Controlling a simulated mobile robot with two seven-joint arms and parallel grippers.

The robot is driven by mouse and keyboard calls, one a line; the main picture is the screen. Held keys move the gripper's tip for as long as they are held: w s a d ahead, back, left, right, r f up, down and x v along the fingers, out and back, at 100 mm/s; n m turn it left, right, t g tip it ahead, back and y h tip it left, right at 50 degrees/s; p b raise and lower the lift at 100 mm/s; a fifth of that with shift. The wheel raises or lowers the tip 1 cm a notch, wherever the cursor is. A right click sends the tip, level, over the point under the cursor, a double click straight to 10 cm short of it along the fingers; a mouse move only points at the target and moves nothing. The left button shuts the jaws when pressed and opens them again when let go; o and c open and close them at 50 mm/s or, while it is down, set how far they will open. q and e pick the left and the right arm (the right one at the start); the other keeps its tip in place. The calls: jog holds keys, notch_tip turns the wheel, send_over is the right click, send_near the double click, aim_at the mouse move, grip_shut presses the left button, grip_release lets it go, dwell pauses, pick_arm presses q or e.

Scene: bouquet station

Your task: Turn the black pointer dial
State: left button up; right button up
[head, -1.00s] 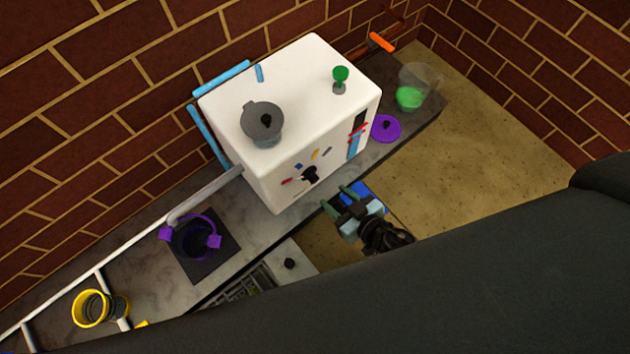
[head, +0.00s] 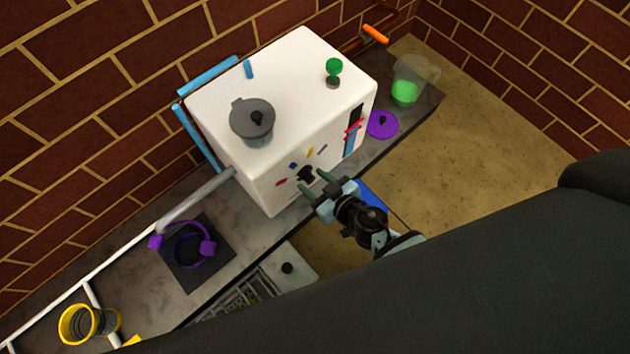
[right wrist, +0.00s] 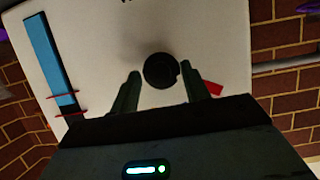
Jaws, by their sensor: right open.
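The black pointer dial (head: 305,174) is on the front face of the white box-shaped machine (head: 330,100). Small coloured marks, including red, blue and yellow ones, surround it. In the right wrist view the dial (right wrist: 161,71) is a dark round knob just beyond and between the fingertips. My right gripper (head: 312,184) is open, with its two green fingers (right wrist: 163,82) pointing at the machine's face, one to each side of the dial. I cannot tell whether they touch it. My left gripper is not in view.
A grey lidded pot (head: 252,120) and a green knob (head: 333,68) are on top of the machine. A purple lid (head: 382,124) and a clear jug (head: 412,80) with green contents stand to the right. A purple-handled pot (head: 190,243) and yellow cup (head: 78,324) are at lower left.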

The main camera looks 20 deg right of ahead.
jog(key=c, duration=1)
jog(key=shift+r, duration=0.1)
